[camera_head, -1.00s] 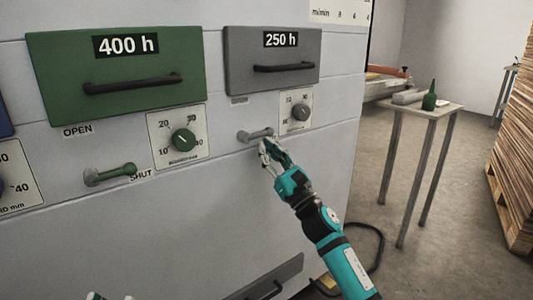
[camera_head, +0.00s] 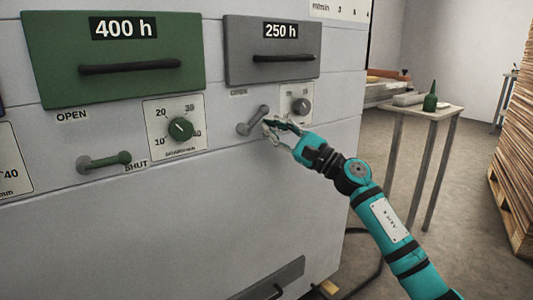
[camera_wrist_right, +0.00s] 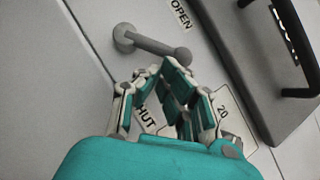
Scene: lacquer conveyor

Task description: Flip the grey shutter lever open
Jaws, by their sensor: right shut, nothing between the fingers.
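The grey shutter lever (camera_head: 254,120) is on the white machine front, below the grey 250 h drawer. Its arm slants up to the right from its pivot, and its knob end lies below the OPEN label (camera_head: 238,92). In the right wrist view the lever (camera_wrist_right: 152,44) points between the OPEN label and the partly covered SHUT label (camera_wrist_right: 147,117). My right gripper (camera_head: 268,127) is shut and empty, just below and right of the lever. In the wrist view its fingertips (camera_wrist_right: 160,68) are close to the lever's arm; contact cannot be told. My left gripper is out of view.
The grey drawer (camera_head: 272,45) and grey dial (camera_head: 301,106) are close to the lever. A green drawer (camera_head: 160,90), green dial (camera_head: 180,129) and green lever (camera_head: 105,161) are at left. A small table (camera_head: 440,110) with a green bottle (camera_head: 430,102) stands right.

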